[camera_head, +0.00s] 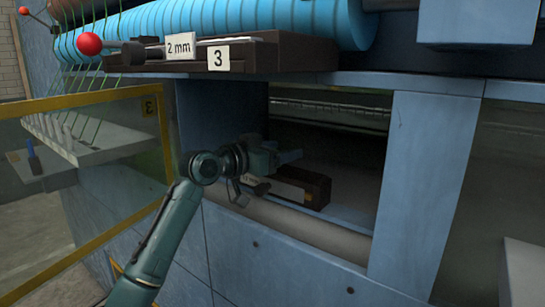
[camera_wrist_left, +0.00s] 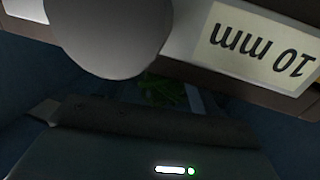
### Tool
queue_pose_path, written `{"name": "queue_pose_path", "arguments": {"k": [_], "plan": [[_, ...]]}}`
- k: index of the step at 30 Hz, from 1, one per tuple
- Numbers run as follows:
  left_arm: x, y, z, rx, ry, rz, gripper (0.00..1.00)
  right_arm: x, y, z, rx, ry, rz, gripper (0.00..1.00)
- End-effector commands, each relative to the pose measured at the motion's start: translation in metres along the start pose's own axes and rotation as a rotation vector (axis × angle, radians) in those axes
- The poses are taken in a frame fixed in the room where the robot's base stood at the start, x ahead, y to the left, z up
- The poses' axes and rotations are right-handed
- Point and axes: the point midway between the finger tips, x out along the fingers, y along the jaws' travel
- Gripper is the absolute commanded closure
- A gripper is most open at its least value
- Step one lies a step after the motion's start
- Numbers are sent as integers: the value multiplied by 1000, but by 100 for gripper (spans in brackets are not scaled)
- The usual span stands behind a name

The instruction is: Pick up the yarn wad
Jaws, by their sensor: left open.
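The yarn wad (camera_wrist_left: 162,90) looks like a small, dark green tangle in the middle of the left wrist view, in deep shadow and partly covered. I cannot make it out in the head view. My left gripper (camera_head: 268,172) is open inside the low opening of the blue machine, beside a dark block (camera_head: 305,184) with a pale label. In the left wrist view the wad lies ahead of my gripper's dark body; whether it is between the fingers I cannot tell. My right gripper is not in view.
In the left wrist view a grey round knob (camera_wrist_left: 110,35) and a "10 mm" label (camera_wrist_left: 262,45) hang close above. The blue post (camera_head: 425,180) bounds the opening on the right, and a rounded sill (camera_head: 300,228) runs below. A yellow-framed panel (camera_head: 85,170) stands at left.

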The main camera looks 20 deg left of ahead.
Motion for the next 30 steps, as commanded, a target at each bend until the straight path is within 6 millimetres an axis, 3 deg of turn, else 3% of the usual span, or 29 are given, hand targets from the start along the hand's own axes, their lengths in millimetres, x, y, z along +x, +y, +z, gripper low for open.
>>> {"name": "queue_pose_path", "arguments": {"k": [2, 20, 30], "plan": [[0, 0, 0, 0, 0, 0, 36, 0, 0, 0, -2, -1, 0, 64], [0, 0, 0, 0, 0, 0, 85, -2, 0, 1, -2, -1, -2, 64], [-1, 0, -4, 1, 1, 0, 85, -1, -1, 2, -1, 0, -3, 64]]}}
